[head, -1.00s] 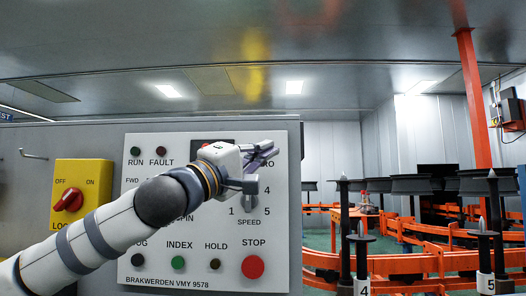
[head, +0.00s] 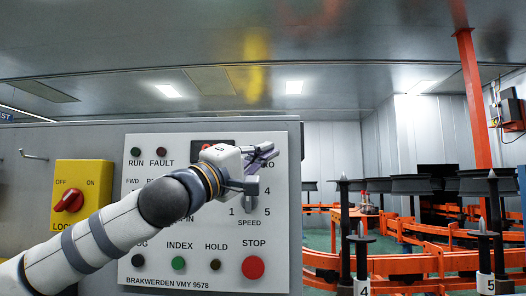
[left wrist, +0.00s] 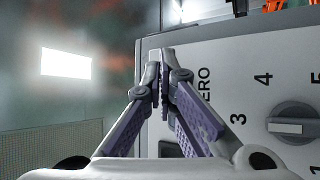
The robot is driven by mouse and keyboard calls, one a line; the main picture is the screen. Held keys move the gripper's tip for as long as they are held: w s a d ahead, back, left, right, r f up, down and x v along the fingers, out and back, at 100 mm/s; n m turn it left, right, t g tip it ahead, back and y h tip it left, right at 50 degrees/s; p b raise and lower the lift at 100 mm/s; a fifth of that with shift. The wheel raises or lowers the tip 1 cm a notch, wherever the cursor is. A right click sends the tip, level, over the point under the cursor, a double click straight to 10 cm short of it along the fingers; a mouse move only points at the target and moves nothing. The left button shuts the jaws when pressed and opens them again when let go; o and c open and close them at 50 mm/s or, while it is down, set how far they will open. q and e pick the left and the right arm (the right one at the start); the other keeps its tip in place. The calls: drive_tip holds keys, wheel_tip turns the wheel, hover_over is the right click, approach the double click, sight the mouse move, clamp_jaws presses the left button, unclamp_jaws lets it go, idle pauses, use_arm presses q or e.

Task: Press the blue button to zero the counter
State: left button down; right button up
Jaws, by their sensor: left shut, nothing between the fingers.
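The grey control panel (head: 225,270) carries labelled buttons and lamps. The word ZERO shows in the left wrist view (left wrist: 203,88), and only its last letters show in the head view. I cannot see the blue button; my left gripper covers that part of the panel in the head view. My left gripper (head: 270,153) is shut and empty near the ZERO label, in front of the panel. In the left wrist view its fingertips (left wrist: 160,62) meet beside the panel's edge; whether they touch the panel I cannot tell. My right gripper is not in view.
The speed knob (left wrist: 290,122) sits near the gripper. Below are a red STOP button (head: 253,267) and a green INDEX button (head: 178,263). A yellow switch box (head: 82,185) is at left. Orange rails (head: 405,263) and dark spindles stand right of the panel.

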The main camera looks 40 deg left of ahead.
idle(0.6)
use_arm(q)
drive_tip(key=shift+w+a, duration=0.2)
drive_tip(key=shift+w, duration=0.15)
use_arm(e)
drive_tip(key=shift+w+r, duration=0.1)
use_arm(q)
drive_tip(key=shift+w+a, duration=0.25)
drive_tip(key=shift+w, duration=0.15)
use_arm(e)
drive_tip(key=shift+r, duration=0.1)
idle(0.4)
use_arm(q)
drive_tip(key=shift+s+d, duration=0.45)
drive_tip(key=shift+s, duration=0.3)
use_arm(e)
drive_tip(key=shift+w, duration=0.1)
use_arm(q)
drive_tip(key=s+d, duration=0.1)
drive_tip(key=s+p, duration=0.1)
drive_tip(key=s, duration=0.1)
drive_tip(key=s+d, duration=0.1)
drive_tip(key=shift+s+d, duration=0.15)
drive_tip(key=shift+d, duration=0.15)
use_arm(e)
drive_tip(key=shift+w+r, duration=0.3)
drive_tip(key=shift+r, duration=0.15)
use_arm(q)
drive_tip(key=shift+f, duration=0.1)
